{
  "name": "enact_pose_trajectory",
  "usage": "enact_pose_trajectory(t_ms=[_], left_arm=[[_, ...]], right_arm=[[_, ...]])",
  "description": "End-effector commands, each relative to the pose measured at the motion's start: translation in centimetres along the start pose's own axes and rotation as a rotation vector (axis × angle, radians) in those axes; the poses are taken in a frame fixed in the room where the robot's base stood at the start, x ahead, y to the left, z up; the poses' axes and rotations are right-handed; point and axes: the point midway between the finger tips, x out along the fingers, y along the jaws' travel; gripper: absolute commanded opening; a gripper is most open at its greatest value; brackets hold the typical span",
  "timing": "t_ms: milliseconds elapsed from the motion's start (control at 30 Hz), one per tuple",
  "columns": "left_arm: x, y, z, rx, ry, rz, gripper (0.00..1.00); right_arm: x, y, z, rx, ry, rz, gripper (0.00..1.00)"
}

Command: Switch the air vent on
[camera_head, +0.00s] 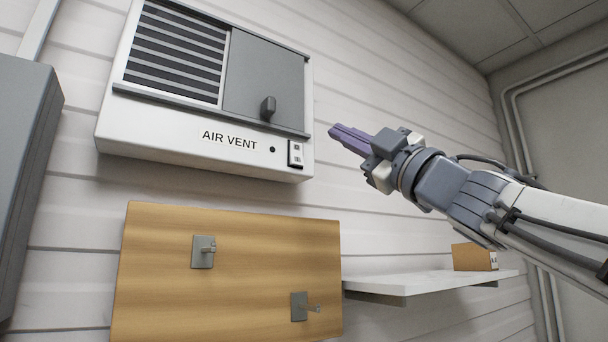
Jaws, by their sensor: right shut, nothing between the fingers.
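The air vent (150,140) is a white box high on the wall, labelled "AIR VENT". Its left part shows dark slats (175,55). A grey sliding panel (262,75) with a dark knob (268,108) covers its right part. A small rocker switch (295,153) sits at the lower right of its front, and a dark round dot (272,149) is left of the switch. My right gripper (333,131) is shut and empty, to the right of the vent, with its purple fingers pointing left toward it. No contact with the switch shows. My left gripper is not in view.
A wooden board (150,290) with two grey hooks (203,251) hangs below the vent. A white shelf (420,283) at the right holds a small brown box (474,257). A grey cabinet (25,170) stands at the left edge. The wall right of the vent is clear.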

Motion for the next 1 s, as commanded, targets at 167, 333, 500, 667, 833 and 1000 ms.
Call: enact_pose_trajectory(t_ms=[167,333,500,667,833,1000], left_arm=[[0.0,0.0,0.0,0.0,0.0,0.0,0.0],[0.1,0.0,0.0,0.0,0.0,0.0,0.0],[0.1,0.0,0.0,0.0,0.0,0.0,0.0],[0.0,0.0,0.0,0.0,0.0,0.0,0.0],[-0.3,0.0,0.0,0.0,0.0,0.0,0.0],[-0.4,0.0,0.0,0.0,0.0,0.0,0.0]], right_arm=[[0.1,-0.1,0.1,0.002,0.0,0.0,0.0],[1.1,-0.8,0.9,0.004,-0.001,0.0,0.0],[2.8,-2.1,2.1,0.004,-0.001,0.0,0.0],[4.3,-3.3,3.2,0.004,-0.001,0.0,0.0],[5.6,-4.0,4.1,0.003,-0.002,0.0,0.0],[6.1,-4.4,4.4,0.002,-0.001,0.001,0.0]])
